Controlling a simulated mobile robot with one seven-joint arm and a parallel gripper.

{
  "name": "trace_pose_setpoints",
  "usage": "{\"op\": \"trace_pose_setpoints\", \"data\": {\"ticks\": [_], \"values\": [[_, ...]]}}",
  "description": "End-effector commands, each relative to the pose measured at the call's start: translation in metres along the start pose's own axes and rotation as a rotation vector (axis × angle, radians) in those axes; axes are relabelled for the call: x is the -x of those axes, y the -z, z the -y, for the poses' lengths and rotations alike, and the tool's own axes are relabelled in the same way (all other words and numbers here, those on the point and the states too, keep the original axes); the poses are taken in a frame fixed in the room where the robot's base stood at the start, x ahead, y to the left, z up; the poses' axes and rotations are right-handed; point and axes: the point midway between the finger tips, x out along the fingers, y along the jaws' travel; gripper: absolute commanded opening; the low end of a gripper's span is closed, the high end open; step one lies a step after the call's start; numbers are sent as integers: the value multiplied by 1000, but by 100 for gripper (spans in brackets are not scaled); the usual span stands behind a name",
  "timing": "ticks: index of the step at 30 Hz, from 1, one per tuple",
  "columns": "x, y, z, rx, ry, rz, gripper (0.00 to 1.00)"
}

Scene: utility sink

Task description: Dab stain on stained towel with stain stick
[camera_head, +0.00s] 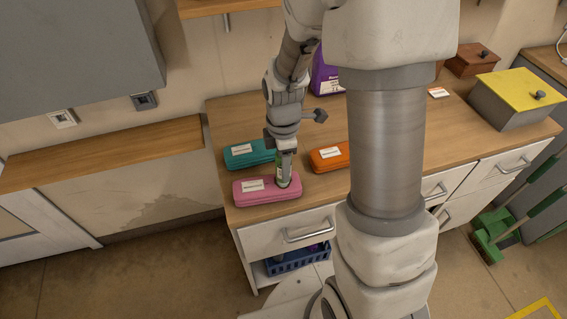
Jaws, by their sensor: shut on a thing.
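My gripper (283,155) points down above the left part of the wooden counter. It is shut on a slim upright stick with green and pale parts, which looks like the stain stick (281,172). The stick's lower end is at the right part of a pink, rounded, flat item with a white label (262,196); I cannot tell whether they touch. A similar teal item (246,158) lies behind it, and an orange one (328,157) lies to the right, partly behind my arm. I cannot tell whether these are folded towels or cases. No stain is discernible.
The wooden counter (235,115) has free room behind the teal item. A purple container (323,75) stands at the back. A grey box with a yellow lid (508,95) and a brown box (472,61) stand at the right. A blue basket (298,259) sits below.

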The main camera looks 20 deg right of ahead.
Motion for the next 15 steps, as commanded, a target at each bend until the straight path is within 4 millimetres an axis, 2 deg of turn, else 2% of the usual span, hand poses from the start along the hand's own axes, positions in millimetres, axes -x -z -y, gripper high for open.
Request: {"op": "trace_pose_setpoints", "data": {"ticks": [5,15], "values": [[7,0,1,0,3,0,0],[36,0,0,-1,1,0,0]]}}
